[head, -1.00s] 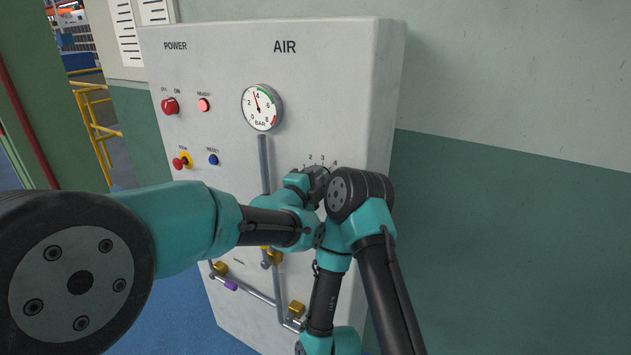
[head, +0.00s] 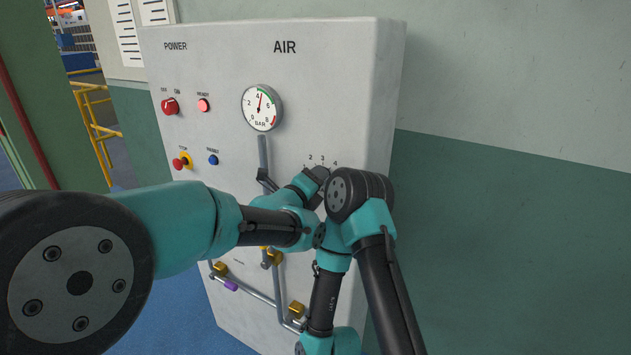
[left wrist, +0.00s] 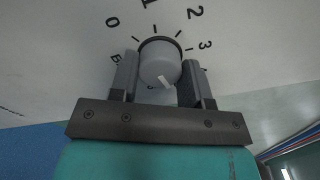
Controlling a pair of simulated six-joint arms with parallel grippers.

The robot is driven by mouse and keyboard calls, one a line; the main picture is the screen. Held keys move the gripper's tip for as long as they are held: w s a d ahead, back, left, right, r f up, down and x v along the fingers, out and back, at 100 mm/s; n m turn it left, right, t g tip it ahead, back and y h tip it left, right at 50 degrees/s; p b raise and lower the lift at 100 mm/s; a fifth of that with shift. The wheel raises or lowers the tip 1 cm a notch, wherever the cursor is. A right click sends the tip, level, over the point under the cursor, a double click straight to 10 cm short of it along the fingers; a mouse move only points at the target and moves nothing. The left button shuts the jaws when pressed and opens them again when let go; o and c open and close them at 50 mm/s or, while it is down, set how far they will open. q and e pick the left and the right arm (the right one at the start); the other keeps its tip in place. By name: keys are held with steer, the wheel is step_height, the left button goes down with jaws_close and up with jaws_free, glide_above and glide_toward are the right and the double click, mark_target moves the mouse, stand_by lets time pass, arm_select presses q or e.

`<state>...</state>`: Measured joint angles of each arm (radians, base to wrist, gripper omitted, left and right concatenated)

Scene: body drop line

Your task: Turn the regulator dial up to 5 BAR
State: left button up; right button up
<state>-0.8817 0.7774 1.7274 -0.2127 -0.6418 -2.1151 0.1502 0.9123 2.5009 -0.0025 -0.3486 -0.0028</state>
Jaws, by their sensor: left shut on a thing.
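The grey round regulator dial (left wrist: 160,62) sits on the white panel under an arc of numbers, of which 0, 1, 2 and 3 read clearly. Its pale pointer mark faces down and slightly right in the left wrist view, toward my gripper. The numbers there are partly hidden. My left gripper (left wrist: 158,80) is shut on the dial, one finger on each side. In the head view my left gripper (head: 318,174) largely covers the dial. The pressure gauge (head: 262,108) above has its needle just right of the 4. My right gripper is not in view.
The panel (head: 220,60) carries a red knob (head: 170,106), a lit red button (head: 203,105), a yellow-and-red stop button (head: 182,161) and a blue button (head: 213,160). Pipes with brass fittings (head: 297,309) run below. Green-grey wall is clear to the right.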

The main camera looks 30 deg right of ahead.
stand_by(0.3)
arm_select(q)
steer(key=o, duration=0.9)
steer(key=v, duration=1.7)
steer(key=shift+s+a, duration=0.15)
steer(key=shift+a, duration=0.05)
